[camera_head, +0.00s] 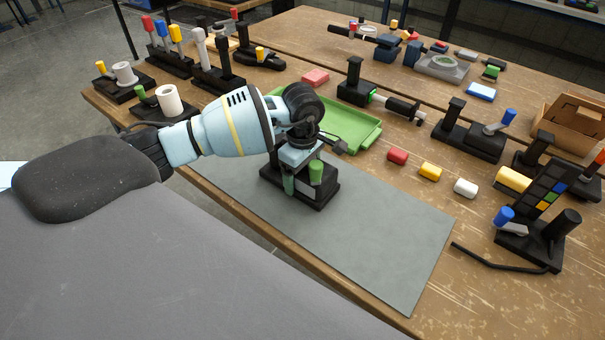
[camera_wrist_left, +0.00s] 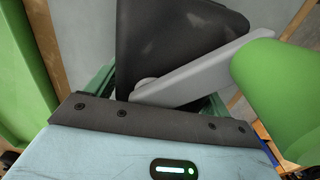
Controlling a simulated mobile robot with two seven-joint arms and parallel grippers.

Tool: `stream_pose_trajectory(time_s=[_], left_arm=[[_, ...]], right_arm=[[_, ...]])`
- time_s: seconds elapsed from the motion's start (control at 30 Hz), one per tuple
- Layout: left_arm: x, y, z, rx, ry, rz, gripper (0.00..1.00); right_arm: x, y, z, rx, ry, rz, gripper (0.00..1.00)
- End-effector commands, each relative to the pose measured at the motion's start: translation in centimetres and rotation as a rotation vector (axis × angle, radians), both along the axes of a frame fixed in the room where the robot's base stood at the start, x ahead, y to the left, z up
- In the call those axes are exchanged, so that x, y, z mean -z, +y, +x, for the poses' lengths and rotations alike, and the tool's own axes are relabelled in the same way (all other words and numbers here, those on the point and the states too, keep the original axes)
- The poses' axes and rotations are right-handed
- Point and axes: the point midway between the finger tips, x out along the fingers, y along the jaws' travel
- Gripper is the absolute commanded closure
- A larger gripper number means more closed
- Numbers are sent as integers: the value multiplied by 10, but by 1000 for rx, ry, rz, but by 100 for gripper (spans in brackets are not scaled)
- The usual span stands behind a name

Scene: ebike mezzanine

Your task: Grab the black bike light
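A black device with a grey lever and a green handle (camera_head: 316,172) stands on the grey mat (camera_head: 390,240), on a black base (camera_head: 322,194). I cannot tell for sure which black item is the bike light. My left gripper (camera_head: 297,182) points down over this device. In the left wrist view, a black body (camera_wrist_left: 165,45) stands between its green fingers, which are apart. The grey lever (camera_wrist_left: 195,72) and green handle (camera_wrist_left: 280,95) lie close on the right. Contact with the fingers is hidden. My right gripper is not in view.
A green tray (camera_head: 360,133) lies just behind the device. Red, yellow and white blocks (camera_head: 430,171) lie to its right. Black lever fixtures stand at the right, including one with a blue knob (camera_head: 503,215). White rolls and tools stand at the back left. The mat's front right is clear.

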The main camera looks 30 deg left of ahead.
Motion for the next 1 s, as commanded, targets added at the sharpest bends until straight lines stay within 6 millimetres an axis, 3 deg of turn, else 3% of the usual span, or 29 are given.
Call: stream_pose_trajectory(time_s=[0.03,0.2,0.23,0.53,0.77,1.0], left_arm=[[0,0,0,0,0,0,33],[0,0,0,0,0,0,55],[-1,0,1,0,-3,-1,56],[-6,0,1,0,-4,0,56],[-33,0,2,0,-5,0,56],[-40,5,-36,2,-2,1,56]], right_arm=[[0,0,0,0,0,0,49],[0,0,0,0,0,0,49],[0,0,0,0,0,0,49],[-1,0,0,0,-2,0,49],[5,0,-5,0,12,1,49],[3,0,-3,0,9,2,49]])
